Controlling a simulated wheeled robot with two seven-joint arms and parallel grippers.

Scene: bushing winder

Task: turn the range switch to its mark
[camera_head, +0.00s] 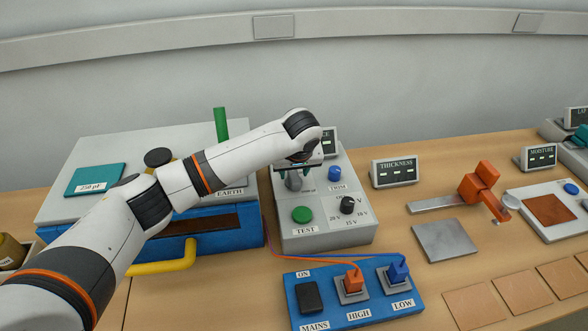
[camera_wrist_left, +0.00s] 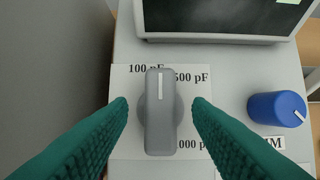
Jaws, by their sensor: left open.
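The range switch is a grey bar-shaped knob (camera_wrist_left: 160,115) with a white pointer line at its far end. In the left wrist view the pointer points straight up, by the right end of the "100 pF" label and left of "500 pF". A label ending in "000 pF" is lower right, partly covered. In the head view the knob (camera_head: 293,183) shows on the grey test unit (camera_head: 327,236), partly hidden. My left gripper (camera_wrist_left: 159,104) is open, its teal fingers on either side of the knob with gaps at both sides. The gripper also shows above the switch in the head view (camera_head: 300,166).
A blue TRIM knob (camera_wrist_left: 277,108) is right of the switch, and a small display (camera_wrist_left: 215,12) stands behind. The unit also has a green TEST button (camera_head: 302,214) and a black voltage knob (camera_head: 347,205). A blue mains switch box (camera_head: 330,317) lies in front.

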